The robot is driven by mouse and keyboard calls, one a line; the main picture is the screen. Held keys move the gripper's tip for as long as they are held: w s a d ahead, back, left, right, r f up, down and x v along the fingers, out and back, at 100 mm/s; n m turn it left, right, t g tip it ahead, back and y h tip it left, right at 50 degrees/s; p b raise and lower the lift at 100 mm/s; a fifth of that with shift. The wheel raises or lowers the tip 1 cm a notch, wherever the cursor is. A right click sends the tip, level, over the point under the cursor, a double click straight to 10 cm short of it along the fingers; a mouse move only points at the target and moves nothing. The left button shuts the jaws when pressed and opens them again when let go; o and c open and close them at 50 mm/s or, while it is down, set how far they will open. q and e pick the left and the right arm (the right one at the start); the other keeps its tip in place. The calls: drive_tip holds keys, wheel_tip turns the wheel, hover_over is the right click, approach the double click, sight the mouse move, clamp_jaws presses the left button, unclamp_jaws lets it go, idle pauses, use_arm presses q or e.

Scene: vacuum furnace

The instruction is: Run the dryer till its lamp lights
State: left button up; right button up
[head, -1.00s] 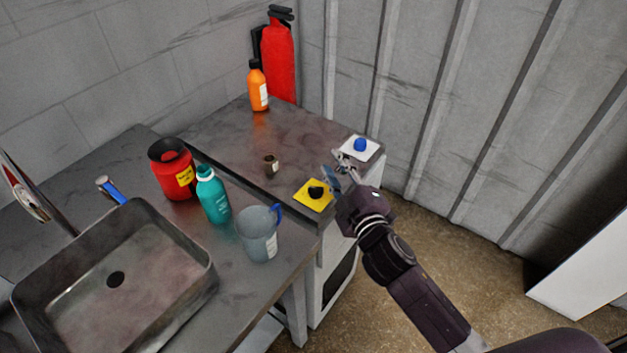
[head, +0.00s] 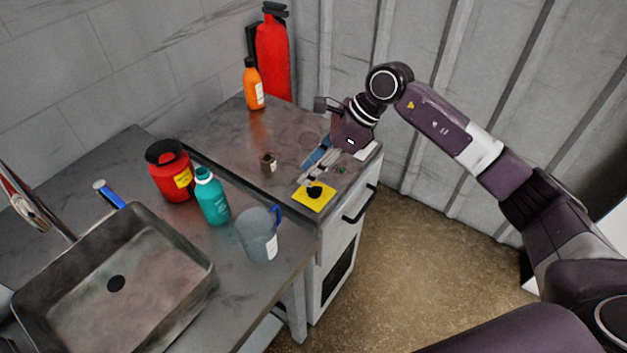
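The dryer (head: 338,250) is a white cabinet with a black handle, a dark window and a worn grey-brown top. On its top front a black knob (head: 314,191) sits on a yellow plate (head: 311,202). A small green spot (head: 340,170), perhaps the lamp, shows right of the knob; I cannot tell whether it is lit. A white plate (head: 367,150) is mostly hidden under my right arm, and its blue button is hidden. My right gripper (head: 304,173) looks open and empty, its fingers just above and behind the knob, apparently apart from it. My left gripper is out of view.
A small brown jar (head: 269,162) stands left of the gripper. An orange bottle (head: 253,86) and red extinguisher (head: 273,52) are behind. A red tub (head: 170,171), teal bottle (head: 211,197) and grey jug (head: 257,236) stand by the sink (head: 113,295).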

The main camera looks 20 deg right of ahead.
drive_tip(key=h, duration=0.2)
approach(316, 187)
drive_tip(key=p+x, duration=0.2)
drive_tip(key=x, duration=0.5)
drive_tip(key=shift+a, duration=0.1)
drive_tip(key=shift+w+a+f, duration=0.15)
drive_tip(key=shift+a+f, duration=0.05)
drive_tip(key=shift+f, duration=0.4)
clamp_jaws()
